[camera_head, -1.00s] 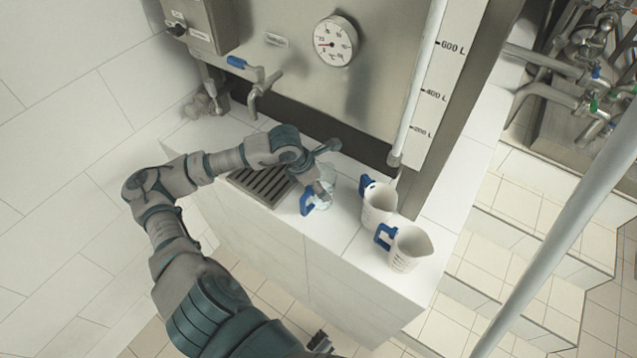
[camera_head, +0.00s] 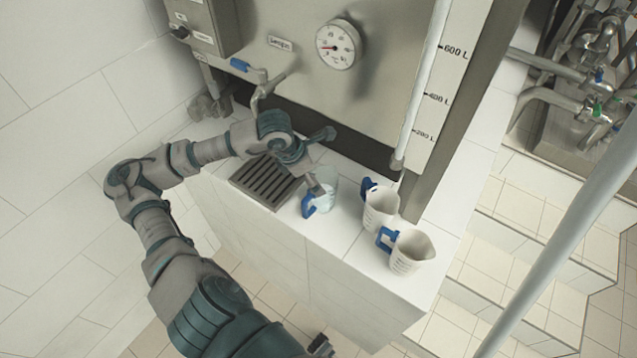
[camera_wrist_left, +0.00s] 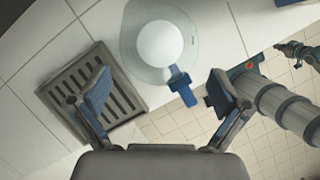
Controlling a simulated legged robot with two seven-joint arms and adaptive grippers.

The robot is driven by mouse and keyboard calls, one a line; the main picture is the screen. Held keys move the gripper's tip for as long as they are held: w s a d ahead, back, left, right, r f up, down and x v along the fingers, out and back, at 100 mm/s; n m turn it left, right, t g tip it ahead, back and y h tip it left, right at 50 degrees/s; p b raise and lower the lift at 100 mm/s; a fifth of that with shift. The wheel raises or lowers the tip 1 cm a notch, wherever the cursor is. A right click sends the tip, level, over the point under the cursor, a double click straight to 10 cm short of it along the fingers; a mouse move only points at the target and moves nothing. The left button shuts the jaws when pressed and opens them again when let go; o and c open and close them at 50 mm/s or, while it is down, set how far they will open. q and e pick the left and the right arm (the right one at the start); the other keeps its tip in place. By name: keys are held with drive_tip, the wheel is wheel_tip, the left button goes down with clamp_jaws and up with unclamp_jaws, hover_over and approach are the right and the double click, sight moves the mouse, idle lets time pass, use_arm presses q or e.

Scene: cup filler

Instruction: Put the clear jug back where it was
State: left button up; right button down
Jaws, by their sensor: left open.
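The clear jug (camera_head: 326,191) with a blue handle (camera_head: 309,206) stands upright on the white tiled ledge, right of the drain grate. In the left wrist view the jug (camera_wrist_left: 160,45) is at the top, its handle (camera_wrist_left: 181,85) pointing down toward the jaws. My left gripper (camera_head: 319,160) is beside and above the jug. In the left wrist view its jaws (camera_wrist_left: 158,92) are wide apart with nothing between them. A small dark part (camera_head: 319,344) at the bottom edge may be my right gripper; its jaws cannot be made out.
The slotted drain grate (camera_head: 265,181) is left of the jug, below a tap (camera_head: 262,90). Two white jugs with blue handles, one nearer (camera_head: 411,250) and one farther (camera_head: 379,207), stand to the right. The tank (camera_head: 300,60) with a level tube (camera_head: 422,85) rises behind.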

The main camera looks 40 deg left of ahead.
use_arm(q)
drive_tip(key=v, duration=0.6)
drive_tip(key=shift+f, duration=0.1)
drive_tip(key=shift+s, duration=0.1)
